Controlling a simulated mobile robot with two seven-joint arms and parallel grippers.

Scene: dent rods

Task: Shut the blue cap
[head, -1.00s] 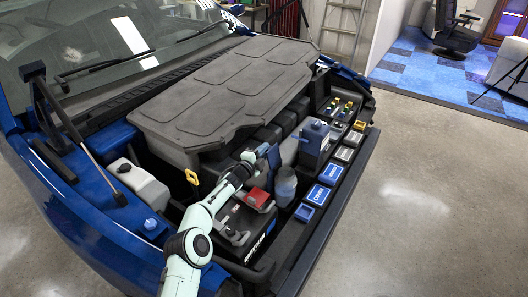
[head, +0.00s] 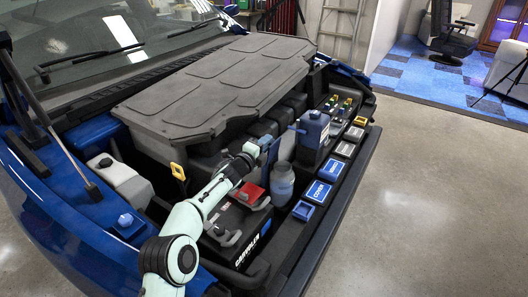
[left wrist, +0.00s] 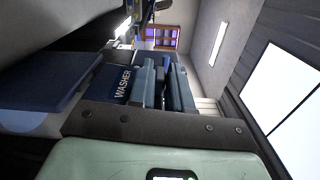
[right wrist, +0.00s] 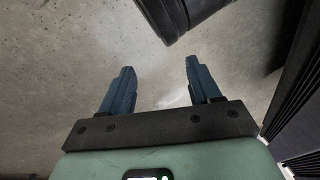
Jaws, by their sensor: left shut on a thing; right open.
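My left gripper (head: 264,147) is in the engine bay, shut on a thin blue piece that I take to be the blue cap (head: 273,152). This piece stands upright beside a grey-blue bottle (head: 282,183). The left wrist view shows the two blue fingers (left wrist: 162,88) close together, with little room between them. A dark blue panel marked WASHER (left wrist: 122,86) shows right beside the fingers there. The fingers hide much of what they hold. My right gripper (right wrist: 160,85) is open and empty, above the pale floor; it is outside the head view.
A blue tank (head: 313,132) stands just beyond the left gripper. A battery (head: 235,228) with a red cover (head: 251,192) lies under my left arm. Blue labelled boxes (head: 318,192) line the front edge. In the right wrist view, a black part (right wrist: 182,15) is ahead.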

